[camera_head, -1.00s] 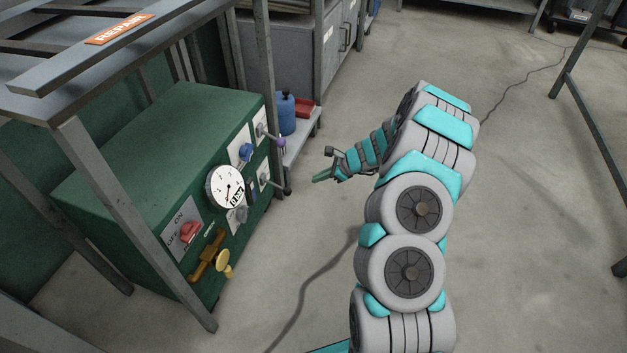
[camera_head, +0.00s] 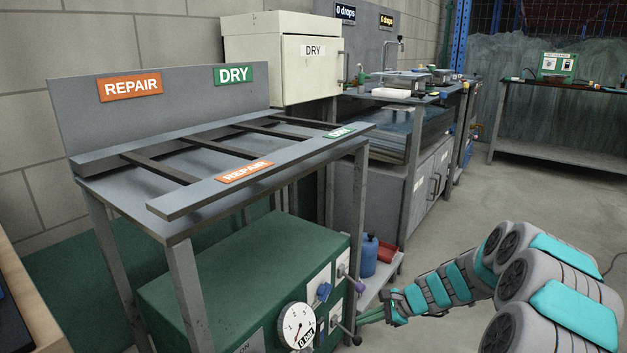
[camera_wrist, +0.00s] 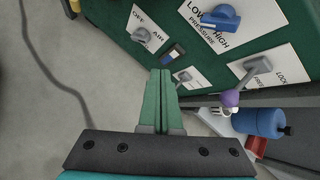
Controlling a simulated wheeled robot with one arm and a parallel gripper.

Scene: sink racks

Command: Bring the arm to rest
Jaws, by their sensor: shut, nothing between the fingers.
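My gripper (camera_head: 372,317) is at the lower right of the head view, beside the front panel of the green machine (camera_head: 245,262). Its two green fingers show pressed together in the wrist view (camera_wrist: 161,75), with nothing between them. My arm is bent, with its thick links at the right edge of the head view. In the wrist view the fingers point toward the machine's panel (camera_wrist: 115,32). I cannot tell whether they touch anything.
A pressure gauge (camera_head: 297,326), a blue knob (camera_wrist: 222,18) and a purple-tipped lever (camera_wrist: 231,98) are on the panel. A blue canister (camera_head: 369,255) stands on a low shelf. A grey rack table (camera_head: 150,207) is above the machine. Open floor (camera_head: 470,200) lies to the right.

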